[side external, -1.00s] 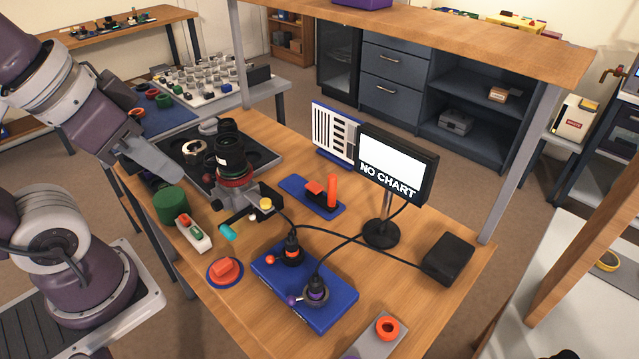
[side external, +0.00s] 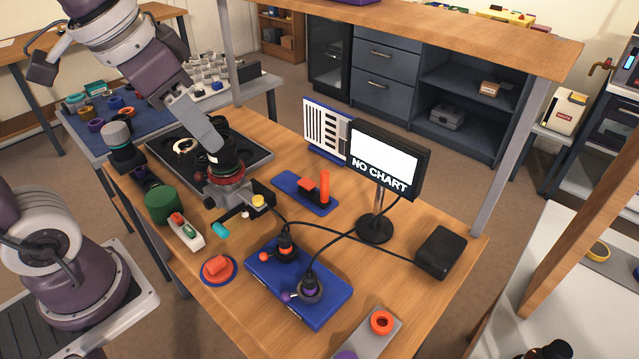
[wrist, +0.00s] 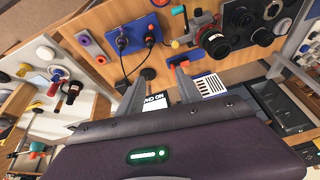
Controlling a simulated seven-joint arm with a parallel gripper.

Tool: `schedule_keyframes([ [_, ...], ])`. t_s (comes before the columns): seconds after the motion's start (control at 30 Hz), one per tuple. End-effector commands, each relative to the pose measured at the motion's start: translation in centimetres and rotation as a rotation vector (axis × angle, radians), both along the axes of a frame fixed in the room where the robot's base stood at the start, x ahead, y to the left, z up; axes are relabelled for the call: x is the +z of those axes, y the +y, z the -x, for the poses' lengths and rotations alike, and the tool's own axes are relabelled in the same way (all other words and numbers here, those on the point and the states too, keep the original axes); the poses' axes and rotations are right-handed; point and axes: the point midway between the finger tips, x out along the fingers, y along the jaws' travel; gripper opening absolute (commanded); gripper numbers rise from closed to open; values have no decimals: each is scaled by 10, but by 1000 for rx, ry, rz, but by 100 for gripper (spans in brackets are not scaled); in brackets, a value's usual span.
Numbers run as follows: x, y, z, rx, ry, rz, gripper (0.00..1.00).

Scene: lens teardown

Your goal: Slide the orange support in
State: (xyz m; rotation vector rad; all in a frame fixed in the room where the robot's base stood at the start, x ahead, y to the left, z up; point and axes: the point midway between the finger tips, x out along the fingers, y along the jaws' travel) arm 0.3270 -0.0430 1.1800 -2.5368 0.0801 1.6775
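An orange support (side external: 325,187), an upright bar, stands with a low orange-red block (side external: 306,185) on a small blue plate (side external: 290,187) in the middle of the table. Left of it, a black lens (side external: 226,158) with a red ring sits on a grey stand. My gripper (side external: 212,147) is above and behind the lens in the side view, left of the orange support and apart from it. In the wrist view my gripper (wrist: 157,82) has its two fingers spread with nothing between them.
A blue box (side external: 325,293) with two cabled plugs lies in front. A NO CHART screen (side external: 386,162) and a striped white panel (side external: 326,130) stand behind the orange support. A black tray (side external: 258,168) lies back left. Cables cross the table toward a black box (side external: 440,252).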

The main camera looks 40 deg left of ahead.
Motion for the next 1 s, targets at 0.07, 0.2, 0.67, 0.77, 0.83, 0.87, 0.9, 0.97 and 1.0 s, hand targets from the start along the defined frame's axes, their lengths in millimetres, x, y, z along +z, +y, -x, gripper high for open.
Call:
schedule_keyframes([
  [0.07,-4,3,-52,-61,69,-28,41],
  [0.2,-42,10,-148,-191,183,-69,41],
  [0.67,-245,28,-283,-472,397,-86,41],
  [0.77,-259,28,-283,-475,400,-86,41],
  [0.83,-273,28,-282,-475,401,-84,41],
  [0.87,-280,28,-282,-475,402,-84,41],
  [0.9,-287,28,-283,-474,401,-85,41],
  [0.97,-298,28,-282,-474,401,-85,41],
  [1.0,-304,28,-283,-473,400,-85,41],
])
